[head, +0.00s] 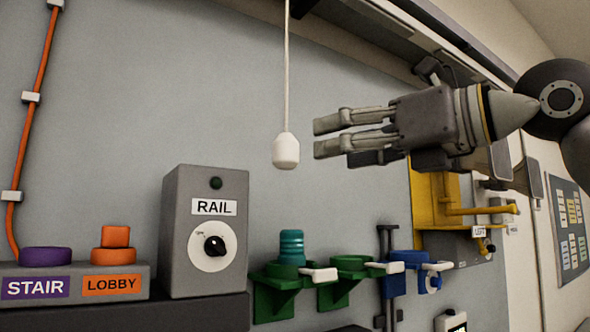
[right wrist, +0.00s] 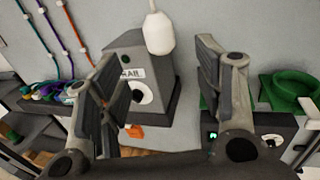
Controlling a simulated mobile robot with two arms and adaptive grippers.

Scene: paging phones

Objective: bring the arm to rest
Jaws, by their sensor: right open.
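My right gripper (head: 325,137) reaches in from the right in the head view, raised in front of the grey wall. Its fingers point left and are apart, with nothing between them. In the right wrist view my right gripper (right wrist: 157,60) shows two spread fingers. The white pull knob (head: 286,150) hangs on its cord just left of the fingertips in the head view, apart from them in the picture. The knob (right wrist: 159,33) also shows between the fingers in the right wrist view; its distance is hard to tell. My left gripper is in neither view.
A grey RAIL box (head: 205,268) with a dial stands on a ledge. Left are purple STAIR (head: 45,255) and orange LOBBY (head: 112,256) pieces. Green holders (head: 275,290), a blue holder (head: 405,268) and a yellow bracket (head: 435,205) line the wall below my gripper.

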